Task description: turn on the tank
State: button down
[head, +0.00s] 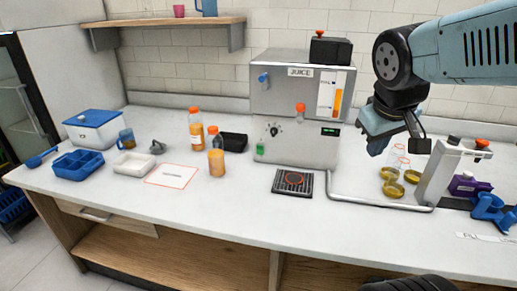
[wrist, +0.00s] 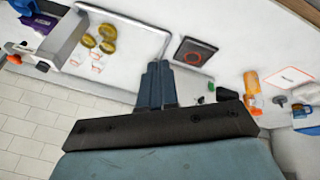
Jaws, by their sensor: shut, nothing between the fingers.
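The juice tank is a grey metal box labelled JUICE (head: 284,118) at the back of the counter. Its front has a blue knob (head: 263,78) at upper left, a red-orange tap (head: 300,109), a black dial (head: 273,131), a green switch (head: 260,147) at lower left and a small green display (head: 329,132). An orange level gauge is at upper right. My gripper (head: 381,143) is right of the tank, apart from it, pointing down with its fingers shut and empty. In the wrist view my shut fingers (wrist: 157,82) show; the green switch (wrist: 211,87) shows to their right, and most of the tank is hidden.
A black drip tray (head: 292,182) with an orange ring lies before the tank. Juice bottles (head: 216,160) stand left. The counter's front strip is clear.

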aim_at(260, 148)
jog(key=w+a+f+n+t+h, duration=0.1)
jog(key=w+a+f+n+h, duration=0.25)
jog(key=w+n, duration=0.55)
jog(key=w+a+f+n+t+h, duration=0.15)
jog(key=w+f+n, duration=0.25)
jog(key=w+n, duration=0.5)
jog(key=w+a+f+n+t+y, duration=0.1)
jog(key=w+a+f+n, duration=0.4)
jog(key=a, duration=0.5)
jog(key=w+a+f+n+t+y, duration=0.2)
jog(key=w+a+f+n+t, duration=0.1)
jog(key=w+a+f+n, duration=0.2)
jog(key=a+f+n, duration=0.2)
jog(key=a+f, duration=0.2)
jog(key=a, duration=0.2)
jog(key=shift+w+f+t+y, duration=0.15)
jog(key=shift+f+t+y, duration=0.05)
jog(key=shift+t+y, duration=0.15)
jog(key=shift+w, duration=0.1)
